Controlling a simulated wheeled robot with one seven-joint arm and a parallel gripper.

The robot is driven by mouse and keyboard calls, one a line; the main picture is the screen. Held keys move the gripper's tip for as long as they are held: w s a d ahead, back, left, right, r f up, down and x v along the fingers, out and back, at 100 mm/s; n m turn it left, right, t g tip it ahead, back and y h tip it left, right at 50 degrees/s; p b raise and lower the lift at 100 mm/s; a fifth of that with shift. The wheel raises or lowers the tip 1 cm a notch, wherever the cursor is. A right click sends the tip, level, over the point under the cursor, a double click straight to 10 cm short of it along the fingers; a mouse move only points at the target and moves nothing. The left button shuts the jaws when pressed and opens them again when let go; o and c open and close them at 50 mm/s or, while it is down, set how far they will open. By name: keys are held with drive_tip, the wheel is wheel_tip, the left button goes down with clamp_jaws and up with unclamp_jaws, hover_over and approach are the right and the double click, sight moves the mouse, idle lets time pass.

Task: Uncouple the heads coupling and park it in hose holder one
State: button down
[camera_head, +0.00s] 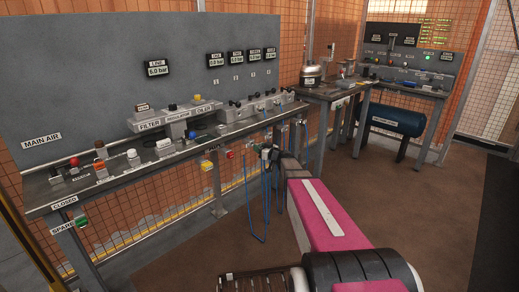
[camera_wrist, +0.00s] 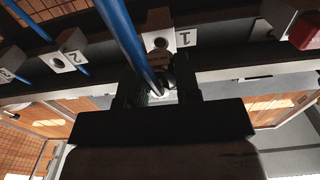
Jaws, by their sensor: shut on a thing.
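My gripper (camera_head: 269,154) is at the front edge of the long bench in the head view. In the wrist view my gripper (camera_wrist: 159,92) is shut on the dark end of a blue hose (camera_wrist: 122,32), taken as the heads coupling (camera_wrist: 160,73). Hose holder one (camera_wrist: 184,40), a pale block marked 1, is right beyond the coupling and partly hidden by it. Whether the coupling sits in the holder or only in front of it cannot be told. Holder two (camera_wrist: 66,60) is to the left in the wrist view, with another blue hose by it.
A red block (camera_wrist: 305,30) is at the wrist view's right. The long bench (camera_head: 120,180) carries valves, a filter row and gauges. Blue hoses (camera_head: 248,212) hang below its edge. A second bench (camera_head: 330,92) and a blue tank (camera_head: 397,119) stand behind. The right floor is clear.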

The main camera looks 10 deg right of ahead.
drive_tip(key=shift+x, duration=1.35)
drive_tip(key=c, duration=0.8)
unclamp_jaws()
drive_tip(key=shift+o, duration=0.2)
drive_tip(key=v, duration=1.1)
drive_tip(key=s+a+f+m+g+h, duration=0.1)
drive_tip(key=s+a+f+g, duration=0.4)
drive_tip(key=s, duration=0.3)
drive_tip(key=s+a+f+m+g+h, duration=0.1)
drive_tip(key=s+a+f+g, duration=0.35)
drive_tip(key=s, duration=0.35)
drive_tip(key=s+d+f+m+g+h, duration=0.1)
drive_tip(key=s+d+m+g+h, duration=0.1)
drive_tip(key=s+h, duration=0.2)
drive_tip(key=s+d+f+m+g+h, duration=0.2)
drive_tip(key=s+m+g+h, duration=0.1)
drive_tip(key=s, duration=0.7)
drive_tip(key=shift+s+d+h, duration=0.3)
drive_tip(key=shift+h, duration=0.5)
